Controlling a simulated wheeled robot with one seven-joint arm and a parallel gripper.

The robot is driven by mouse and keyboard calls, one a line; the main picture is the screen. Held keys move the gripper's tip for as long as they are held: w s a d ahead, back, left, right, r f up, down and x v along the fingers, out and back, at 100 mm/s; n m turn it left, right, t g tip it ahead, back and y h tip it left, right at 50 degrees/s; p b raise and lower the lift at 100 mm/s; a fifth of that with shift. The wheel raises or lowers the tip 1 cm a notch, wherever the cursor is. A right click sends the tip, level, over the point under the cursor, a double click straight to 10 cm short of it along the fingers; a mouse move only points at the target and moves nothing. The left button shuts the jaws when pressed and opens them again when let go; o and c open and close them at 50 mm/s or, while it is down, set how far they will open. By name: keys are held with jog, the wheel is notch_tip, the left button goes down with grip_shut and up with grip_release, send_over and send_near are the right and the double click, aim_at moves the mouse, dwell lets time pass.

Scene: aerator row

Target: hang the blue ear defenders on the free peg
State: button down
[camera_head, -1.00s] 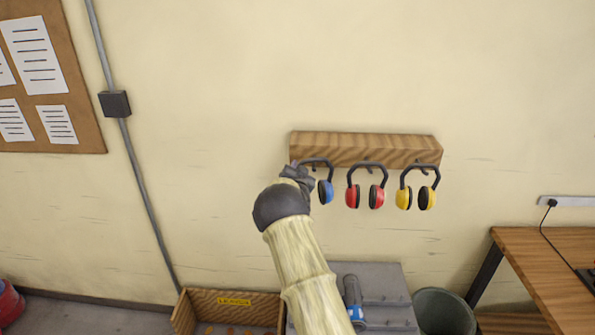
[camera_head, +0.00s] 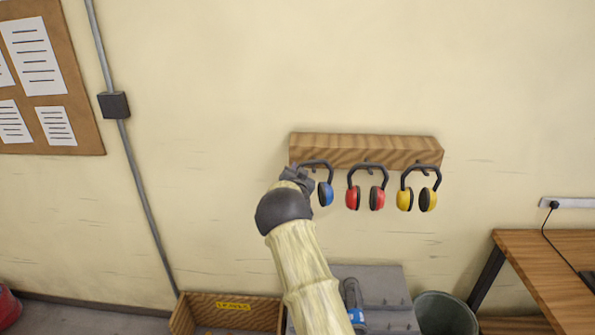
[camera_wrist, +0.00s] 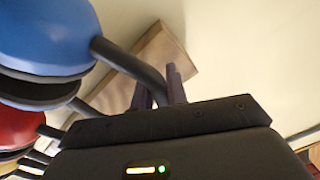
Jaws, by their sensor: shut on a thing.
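The blue ear defenders (camera_head: 326,193) are at the left end of the wooden peg rail (camera_head: 365,149), upright with the cups hanging down. My gripper (camera_head: 300,174) is at the left side of their dark headband. In the wrist view the blue cup (camera_wrist: 45,40) fills the upper left, and the dark headband runs to my gripper (camera_wrist: 160,90), whose fingers are shut on it. The wooden rail (camera_wrist: 150,65) shows just behind the fingers. My gripper hides the left end of the rail's underside, so I cannot tell whether the headband rests on the peg there.
Red ear defenders (camera_head: 365,197) and yellow ear defenders (camera_head: 419,199) hang on the rail to the right, close beside the blue ones. Below are a wooden box (camera_head: 228,311), a grey cabinet (camera_head: 385,288) and a bin (camera_head: 445,313).

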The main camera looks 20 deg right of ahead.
jog(key=c, duration=1.3)
grip_release()
jog(key=shift+s, duration=0.15)
jog(key=b+v, duration=0.8)
jog(key=v, duration=0.9)
jog(key=shift+s, duration=0.1)
